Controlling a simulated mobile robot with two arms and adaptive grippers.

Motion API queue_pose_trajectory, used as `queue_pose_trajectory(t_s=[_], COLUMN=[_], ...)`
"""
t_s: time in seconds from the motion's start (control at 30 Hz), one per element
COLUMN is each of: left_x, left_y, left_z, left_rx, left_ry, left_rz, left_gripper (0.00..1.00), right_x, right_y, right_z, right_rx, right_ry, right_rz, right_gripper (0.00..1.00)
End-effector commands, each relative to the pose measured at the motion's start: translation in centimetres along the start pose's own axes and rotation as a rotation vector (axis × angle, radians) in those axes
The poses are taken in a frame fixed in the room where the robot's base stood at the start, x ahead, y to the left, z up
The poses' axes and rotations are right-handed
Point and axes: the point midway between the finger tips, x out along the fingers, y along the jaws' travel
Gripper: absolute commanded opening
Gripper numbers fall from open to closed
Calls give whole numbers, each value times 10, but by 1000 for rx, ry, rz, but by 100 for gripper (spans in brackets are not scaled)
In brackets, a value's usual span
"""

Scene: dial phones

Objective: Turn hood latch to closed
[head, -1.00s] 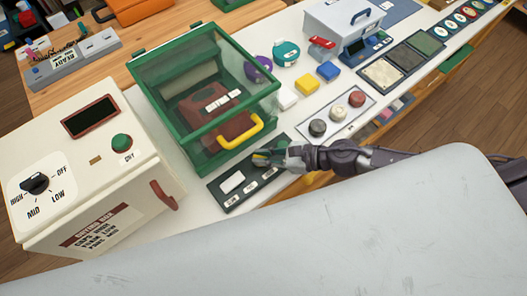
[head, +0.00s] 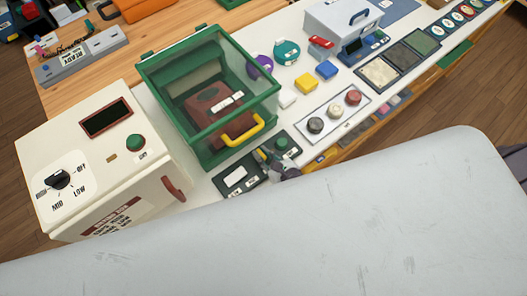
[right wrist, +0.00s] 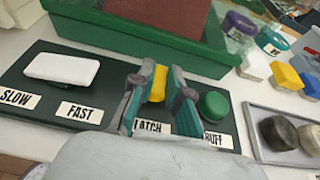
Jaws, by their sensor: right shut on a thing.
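A dark green control panel (head: 228,188) lies in front of the green, clear-walled hood (head: 203,155). In the right wrist view, the panel (right wrist: 45,62) carries labels SLOW, FAST, LATCH and one partly hidden, ending in UFF. The yellow latch knob (right wrist: 157,84) stands above the LATCH label. My right gripper (head: 264,158) is over the panel; in the right wrist view its fingers (right wrist: 155,97) are shut on the knob, one on each side. The knob's lower part and exact angle are hidden. My left gripper is not in view.
A round green button (right wrist: 214,106) is close beside the right finger. The hood's yellow handle (head: 242,130) is just behind the panel. A cream box (head: 105,160) stands left, and a tray of round knobs (head: 333,113) lies right.

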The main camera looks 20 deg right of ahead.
Motion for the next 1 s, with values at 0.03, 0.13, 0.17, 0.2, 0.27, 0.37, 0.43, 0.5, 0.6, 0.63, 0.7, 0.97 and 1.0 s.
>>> queue_pose_trajectory(t_s=[0.03, 0.13, 0.17, 0.2, 0.27, 0.37, 0.43, 0.5, 0.6, 0.63, 0.7, 0.97, 1.0], left_x=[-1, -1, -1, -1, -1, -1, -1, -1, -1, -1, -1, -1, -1], left_y=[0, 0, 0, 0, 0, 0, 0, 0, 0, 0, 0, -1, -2], left_z=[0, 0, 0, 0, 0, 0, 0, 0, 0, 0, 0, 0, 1], left_rx=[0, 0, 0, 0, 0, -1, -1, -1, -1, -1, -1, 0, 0], left_ry=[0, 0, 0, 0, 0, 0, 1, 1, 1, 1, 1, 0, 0], left_rz=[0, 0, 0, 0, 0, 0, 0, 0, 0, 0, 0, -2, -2], left_gripper=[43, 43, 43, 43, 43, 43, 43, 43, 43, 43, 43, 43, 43], right_x=[0, 0, 0, 0, 0, 0, 0, 0, 0, 0, 0, 0, -2], right_y=[1, 1, 1, 1, 1, 0, 0, 0, 0, 0, 0, 0, 0], right_z=[-1, -2, -2, -2, -2, -2, -2, -2, -2, -2, -2, -1, -1], right_rx=[4, 7, 8, 8, 9, 9, 9, 9, 9, 9, 8, 8, 7], right_ry=[3, 3, 3, 3, 3, 3, 3, 3, 3, 3, 3, 1, 2], right_rz=[-7, -15, -17, -18, -18, -18, -18, -18, -18, -18, -18, -18, -18], right_gripper=[0, 0, 0, 0, 0, 0, 0, 0, 29, 34, 41, 41, 41])
